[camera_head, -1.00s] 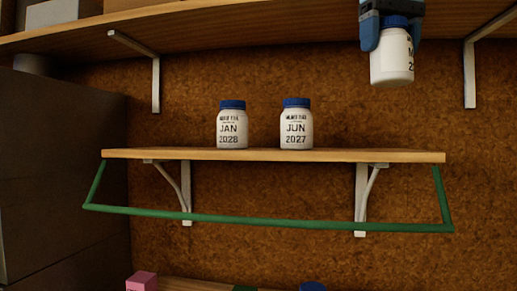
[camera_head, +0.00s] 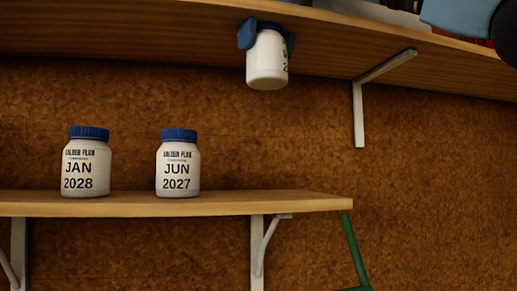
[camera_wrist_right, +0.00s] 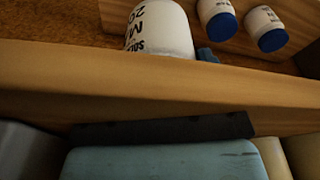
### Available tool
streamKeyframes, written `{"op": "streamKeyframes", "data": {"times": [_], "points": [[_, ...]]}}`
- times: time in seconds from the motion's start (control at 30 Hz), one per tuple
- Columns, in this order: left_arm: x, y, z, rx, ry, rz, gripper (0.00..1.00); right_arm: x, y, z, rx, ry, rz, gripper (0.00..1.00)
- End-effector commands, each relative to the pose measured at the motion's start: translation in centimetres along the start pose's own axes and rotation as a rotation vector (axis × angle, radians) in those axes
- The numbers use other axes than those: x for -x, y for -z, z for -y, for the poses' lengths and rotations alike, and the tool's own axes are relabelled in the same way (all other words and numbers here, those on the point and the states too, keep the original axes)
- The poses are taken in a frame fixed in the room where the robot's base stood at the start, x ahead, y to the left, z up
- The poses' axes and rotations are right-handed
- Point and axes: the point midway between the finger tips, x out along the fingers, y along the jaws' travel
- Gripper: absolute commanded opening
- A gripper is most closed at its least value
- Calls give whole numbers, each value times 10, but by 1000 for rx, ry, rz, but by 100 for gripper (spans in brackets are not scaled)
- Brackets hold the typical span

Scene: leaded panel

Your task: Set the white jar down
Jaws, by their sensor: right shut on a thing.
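My right gripper (camera_head: 268,38) is shut on a white jar (camera_head: 267,62) with dark print, holding it upright near the lid. The jar is in the air, up and right of two other jars and below the upper shelf's front edge in the head view. In the right wrist view the held jar (camera_wrist_right: 160,30) shows upside down, its lid end hidden behind a wooden board. The JAN 2028 jar (camera_head: 87,165) and JUN 2027 jar (camera_head: 178,168), white with blue lids, stand apart on the lower shelf (camera_head: 300,202). My left gripper is not in view.
The upper wooden shelf (camera_head: 180,32) runs across the top, with a white bracket (camera_head: 360,105) right of the held jar. The lower shelf is bare right of the JUN jar. A green bar (camera_head: 354,250) hangs at its right end.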

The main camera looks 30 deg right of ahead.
Motion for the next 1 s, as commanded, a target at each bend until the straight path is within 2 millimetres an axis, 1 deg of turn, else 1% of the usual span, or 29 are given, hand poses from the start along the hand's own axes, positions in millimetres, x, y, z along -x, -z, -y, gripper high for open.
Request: {"op": "streamKeyframes", "data": {"times": [0.1,0.2,0.27,0.5,0.63,0.73,0.93,1.0], "points": [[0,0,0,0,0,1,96,-8,-4,-2,2,6,-14,37],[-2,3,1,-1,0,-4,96,-27,-5,-2,3,5,-5,37],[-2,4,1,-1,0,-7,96,-35,-7,-2,3,5,-10,37],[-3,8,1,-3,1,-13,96,-90,-14,-2,2,3,-8,37],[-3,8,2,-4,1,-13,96,-117,-18,-2,0,2,-10,37],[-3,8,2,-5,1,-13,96,-131,-20,-1,-1,1,-11,37],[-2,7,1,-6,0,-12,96,-145,-23,-1,-2,1,-13,37],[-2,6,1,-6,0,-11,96,-154,-23,-1,-1,0,-11,37]]}}
